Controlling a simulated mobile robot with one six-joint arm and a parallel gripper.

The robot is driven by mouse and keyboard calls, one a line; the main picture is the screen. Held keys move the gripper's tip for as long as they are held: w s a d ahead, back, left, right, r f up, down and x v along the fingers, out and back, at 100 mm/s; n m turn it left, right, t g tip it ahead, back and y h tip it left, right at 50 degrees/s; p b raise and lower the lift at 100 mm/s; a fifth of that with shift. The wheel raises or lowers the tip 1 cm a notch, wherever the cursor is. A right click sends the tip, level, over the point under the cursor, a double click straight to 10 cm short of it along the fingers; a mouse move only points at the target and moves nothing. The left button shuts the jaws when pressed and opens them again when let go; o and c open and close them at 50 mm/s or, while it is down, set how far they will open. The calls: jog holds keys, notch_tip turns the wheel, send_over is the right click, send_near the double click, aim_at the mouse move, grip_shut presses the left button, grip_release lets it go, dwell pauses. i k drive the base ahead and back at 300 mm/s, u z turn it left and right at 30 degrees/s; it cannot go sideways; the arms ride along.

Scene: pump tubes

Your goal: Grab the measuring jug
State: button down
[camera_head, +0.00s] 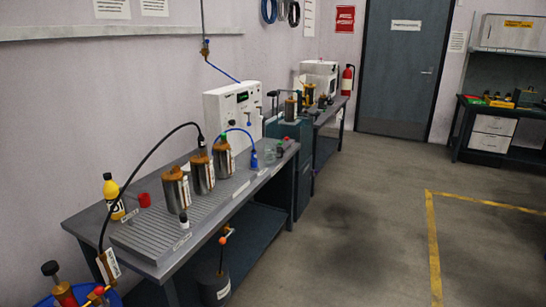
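A small clear vessel (270,156), which looks like the measuring jug, stands near the far end of the grey workbench (155,262). It is to the right of a blue bottle (253,160) and in front of the white instrument box. It is too small to make out a handle or marks. My gripper is not in view.
Several metal cylinders with brown tops (202,172) stand on a ribbed tray (150,235). A black hose arches over the bench's near end, by a yellow bottle (113,195) and a red cup (144,200). A blue bin (108,298) is at lower left. Floor (340,230) right of the bench is clear.

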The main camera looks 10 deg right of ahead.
aim_at(273, 154)
jog(key=z, duration=4.55)
jog(key=i, duration=0.1)
jog(key=u, duration=2.85)
jog(key=i, duration=1.85)
